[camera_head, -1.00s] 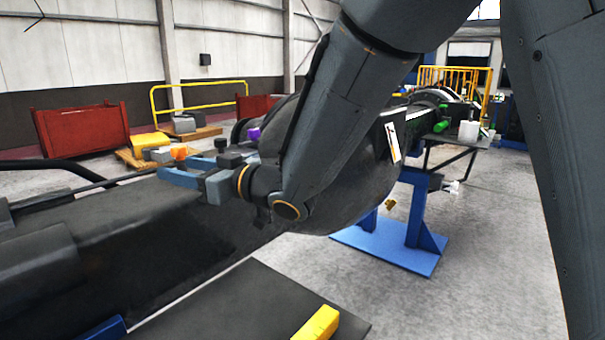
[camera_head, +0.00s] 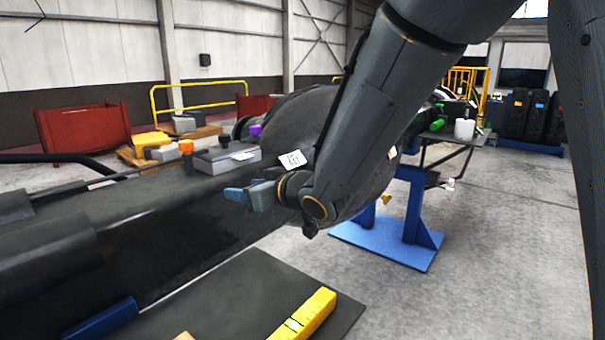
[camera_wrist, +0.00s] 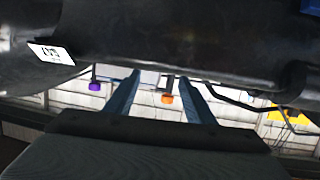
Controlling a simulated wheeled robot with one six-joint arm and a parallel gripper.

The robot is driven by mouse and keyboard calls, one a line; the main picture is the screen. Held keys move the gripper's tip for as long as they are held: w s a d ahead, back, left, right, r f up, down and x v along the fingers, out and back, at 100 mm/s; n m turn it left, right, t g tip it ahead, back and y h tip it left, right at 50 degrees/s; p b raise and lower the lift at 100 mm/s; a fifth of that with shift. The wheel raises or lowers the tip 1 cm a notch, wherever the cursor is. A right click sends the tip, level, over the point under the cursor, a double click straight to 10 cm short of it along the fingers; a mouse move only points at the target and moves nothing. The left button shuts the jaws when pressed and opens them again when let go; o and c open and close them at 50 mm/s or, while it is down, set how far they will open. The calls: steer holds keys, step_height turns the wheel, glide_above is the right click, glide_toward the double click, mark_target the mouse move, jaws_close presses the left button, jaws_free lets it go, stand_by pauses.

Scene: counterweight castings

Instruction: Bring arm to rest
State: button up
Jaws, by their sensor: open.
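My gripper (camera_head: 238,193) is open and empty, with blue fingers pointing left in the head view. It is in front of the rounded end of the large dark casting (camera_head: 348,205), and my arm hides part of that casting. In the wrist view my gripper (camera_wrist: 160,77) shows two spread fingers with nothing held between them. A dark casting surface (camera_wrist: 190,35) fills the upper part of that view.
A long dark beam (camera_head: 150,235) runs across the left, with a grey box (camera_head: 222,160) and an orange-topped item (camera_head: 186,147) beyond the gripper. A blue stand (camera_head: 385,243) is at right.

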steer(key=s+d+f+m+g+h, duration=0.2)
steer(key=s+d+f+m+h, duration=0.3)
steer(key=d, duration=0.6)
steer(key=d+f+m+g+h, duration=0.1)
steer(key=d+f+h, duration=0.3)
steer(key=d+f, duration=0.55)
steer(key=s+d+f+m+g, duration=0.1)
steer(key=s+d+g, duration=0.2)
steer(key=s, duration=0.6)
steer(key=s+d+f+m+g+h, duration=0.1)
steer(key=s+d+g, duration=0.3)
steer(key=s+d, duration=0.4)
steer(key=shift+s+d+f+m, duration=0.25)
steer(key=shift+s+f+m, duration=0.25)
steer(key=shift+s+f, duration=0.45)
steer(key=shift+s+r, duration=0.1)
steer(key=shift+r, duration=0.05)
